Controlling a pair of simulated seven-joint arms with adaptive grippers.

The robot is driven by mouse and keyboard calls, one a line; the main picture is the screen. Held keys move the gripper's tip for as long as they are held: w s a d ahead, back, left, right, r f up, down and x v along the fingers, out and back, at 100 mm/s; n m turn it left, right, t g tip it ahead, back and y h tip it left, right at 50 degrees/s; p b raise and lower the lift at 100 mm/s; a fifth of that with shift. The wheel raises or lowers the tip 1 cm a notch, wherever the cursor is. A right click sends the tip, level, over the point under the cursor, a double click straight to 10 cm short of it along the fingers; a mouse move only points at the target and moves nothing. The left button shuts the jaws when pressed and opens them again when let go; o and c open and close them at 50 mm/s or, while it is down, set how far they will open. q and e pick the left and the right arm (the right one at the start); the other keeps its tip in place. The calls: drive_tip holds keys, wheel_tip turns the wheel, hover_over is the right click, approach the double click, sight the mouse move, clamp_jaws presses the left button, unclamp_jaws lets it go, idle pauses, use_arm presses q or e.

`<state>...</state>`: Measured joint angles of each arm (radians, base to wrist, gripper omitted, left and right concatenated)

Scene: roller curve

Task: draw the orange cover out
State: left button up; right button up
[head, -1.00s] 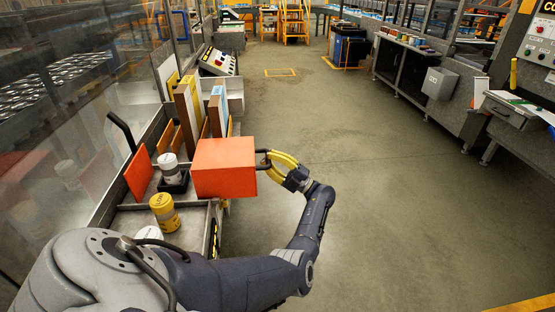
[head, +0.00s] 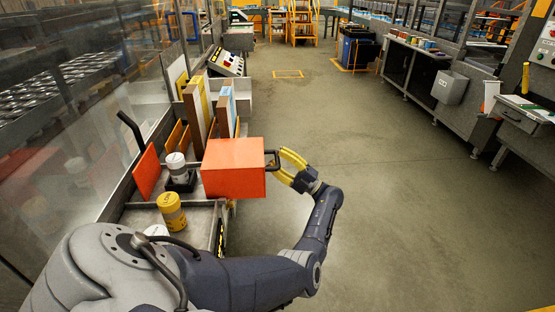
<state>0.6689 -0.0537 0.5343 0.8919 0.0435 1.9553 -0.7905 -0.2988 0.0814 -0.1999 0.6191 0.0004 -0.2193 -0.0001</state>
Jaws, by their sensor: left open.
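The orange cover (head: 232,169) is a box-like orange block with a black handle (head: 273,160) on its right side. It stands at the right edge of the grey bench, past the end of the bench's front tray. My left gripper (head: 284,164) has yellow fingers and is open, just right of the handle. The fingertips are close to the handle; I cannot tell whether they touch it. What lies behind and under the cover is hidden. My right gripper is not in view.
Left of the cover are a white-lidded jar (head: 176,165), a yellow jar (head: 171,212) and an orange panel (head: 147,171). Upright boards (head: 197,112) stand behind it. A button console (head: 228,62) is farther back. The floor (head: 390,190) to the right is clear.

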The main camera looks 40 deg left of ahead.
use_arm(q)
drive_tip(key=v, duration=0.7)
drive_tip(key=shift+d, duration=0.15)
drive_tip(key=shift+f, duration=0.1)
idle(0.4)
